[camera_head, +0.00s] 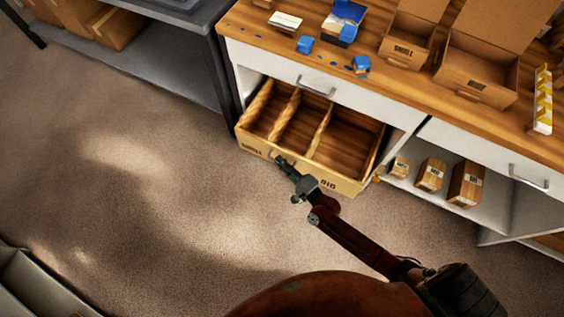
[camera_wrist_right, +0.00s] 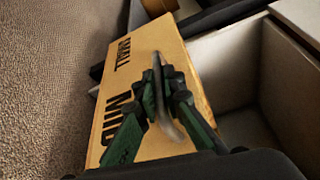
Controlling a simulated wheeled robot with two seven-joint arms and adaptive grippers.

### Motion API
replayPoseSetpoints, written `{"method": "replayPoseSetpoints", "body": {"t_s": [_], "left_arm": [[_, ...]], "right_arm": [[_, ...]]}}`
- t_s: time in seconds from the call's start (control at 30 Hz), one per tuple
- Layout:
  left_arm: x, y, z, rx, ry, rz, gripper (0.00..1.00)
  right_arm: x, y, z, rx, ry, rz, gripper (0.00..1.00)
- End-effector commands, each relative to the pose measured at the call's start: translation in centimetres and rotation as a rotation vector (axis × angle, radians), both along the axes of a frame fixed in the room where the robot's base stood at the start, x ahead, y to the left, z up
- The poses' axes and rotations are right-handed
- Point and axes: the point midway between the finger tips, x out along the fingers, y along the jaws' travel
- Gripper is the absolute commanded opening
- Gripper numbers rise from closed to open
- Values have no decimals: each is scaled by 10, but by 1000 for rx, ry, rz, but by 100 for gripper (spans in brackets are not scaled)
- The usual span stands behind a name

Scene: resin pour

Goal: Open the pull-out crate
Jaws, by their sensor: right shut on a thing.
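The pull-out crate (camera_head: 350,188) is a wooden box with dividers, standing out from under the counter in the head view. Its front reads SMALL at the left and BIG at the right. Its compartments look empty. My right gripper (camera_head: 281,161) is at the front, left of the middle, and hides part of the lettering. In the right wrist view the crate front (camera_wrist_right: 165,55) shows SMALL and MID. There my right gripper (camera_wrist_right: 166,92) is shut on a curved metal handle (camera_wrist_right: 158,72) on that front. My left gripper is not in view.
The wooden counter (camera_head: 270,50) above holds blue items and open cartons (camera_head: 478,70). A closed white drawer (camera_head: 275,65) sits above the crate. Small boxes (camera_head: 430,174) stand on a low shelf to the right. A grey rack stands left. The floor (camera_head: 130,190) before the crate is clear.

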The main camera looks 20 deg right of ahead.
Motion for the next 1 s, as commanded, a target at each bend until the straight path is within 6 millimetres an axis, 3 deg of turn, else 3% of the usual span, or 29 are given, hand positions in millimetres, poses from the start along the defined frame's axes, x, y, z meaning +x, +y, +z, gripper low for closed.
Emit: {"method": "replayPoseSetpoints", "body": {"t_s": [0.27, 0.47, 1.0], "left_arm": [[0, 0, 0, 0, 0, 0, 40], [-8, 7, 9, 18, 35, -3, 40], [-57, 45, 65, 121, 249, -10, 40]], "right_arm": [[0, -2, 0, 0, 1, -1, 0], [-11, 14, 1, 3, 2, 0, 0], [-95, 123, 1, 2, 3, 1, 0]]}}
